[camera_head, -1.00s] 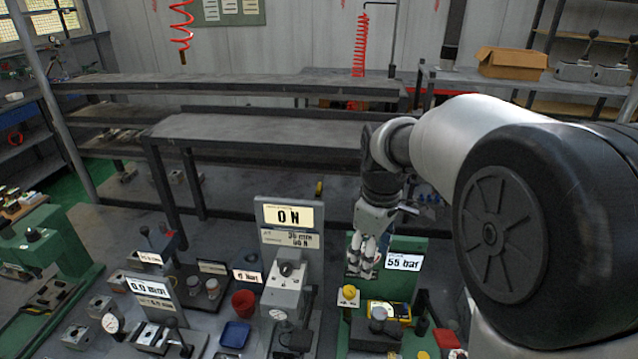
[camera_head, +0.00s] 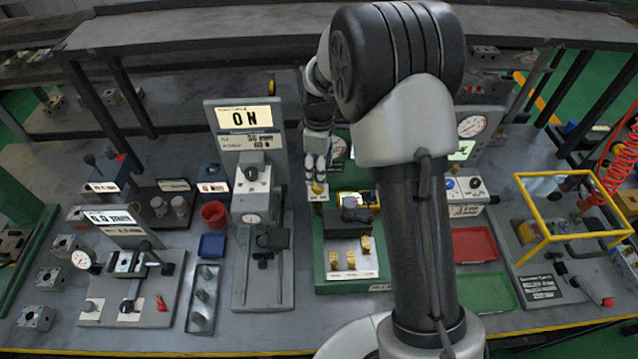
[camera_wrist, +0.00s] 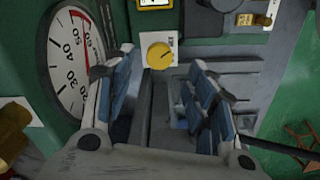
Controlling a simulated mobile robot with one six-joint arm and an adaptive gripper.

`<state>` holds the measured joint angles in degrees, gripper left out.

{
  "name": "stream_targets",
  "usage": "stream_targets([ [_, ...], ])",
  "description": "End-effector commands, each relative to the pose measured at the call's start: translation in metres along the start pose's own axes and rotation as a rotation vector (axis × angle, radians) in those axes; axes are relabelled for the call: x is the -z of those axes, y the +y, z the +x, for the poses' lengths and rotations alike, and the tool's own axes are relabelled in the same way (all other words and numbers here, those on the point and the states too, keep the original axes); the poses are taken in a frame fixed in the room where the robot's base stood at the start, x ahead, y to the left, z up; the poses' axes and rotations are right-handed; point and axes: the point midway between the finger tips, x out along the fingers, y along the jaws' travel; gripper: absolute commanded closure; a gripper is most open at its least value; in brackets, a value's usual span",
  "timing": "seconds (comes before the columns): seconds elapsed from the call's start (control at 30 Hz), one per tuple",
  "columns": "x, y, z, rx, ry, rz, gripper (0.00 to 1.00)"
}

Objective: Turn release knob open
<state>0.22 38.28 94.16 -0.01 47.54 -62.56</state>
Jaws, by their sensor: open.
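A round yellow knob (camera_head: 318,187), likely the release knob, sits at the left of the green station (camera_head: 322,270). In the wrist view the yellow knob (camera_wrist: 160,56) has a dark mark on its face and a white label beside it. My gripper (camera_head: 317,176) points down just above the knob in the head view. In the wrist view my gripper (camera_wrist: 161,66) has its blue-padded fingers apart, one on each side of the knob, with visible gaps. I cannot tell whether the fingertips reach down to its height.
A large dial gauge (camera_wrist: 72,65) stands close to the left finger in the wrist view. A dark block (camera_head: 348,218) and small brass pieces (camera_head: 350,258) lie on the green station. A grey press with a display (camera_head: 245,117) stands to the left.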

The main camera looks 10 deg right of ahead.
Motion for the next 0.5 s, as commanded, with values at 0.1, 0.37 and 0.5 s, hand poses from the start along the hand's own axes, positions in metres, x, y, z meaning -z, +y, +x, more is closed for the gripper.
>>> stream_targets([
  [0.1, -0.001, -0.001, 0.026, 0.004, -0.002, 0.0, 0.49],
  [0.37, 0.0, 0.0, 0.055, 0.001, -0.001, 0.0, 0.49],
  [0.5, 0.0, 0.0, 0.059, 0.001, 0.0, 0.0, 0.49],
])
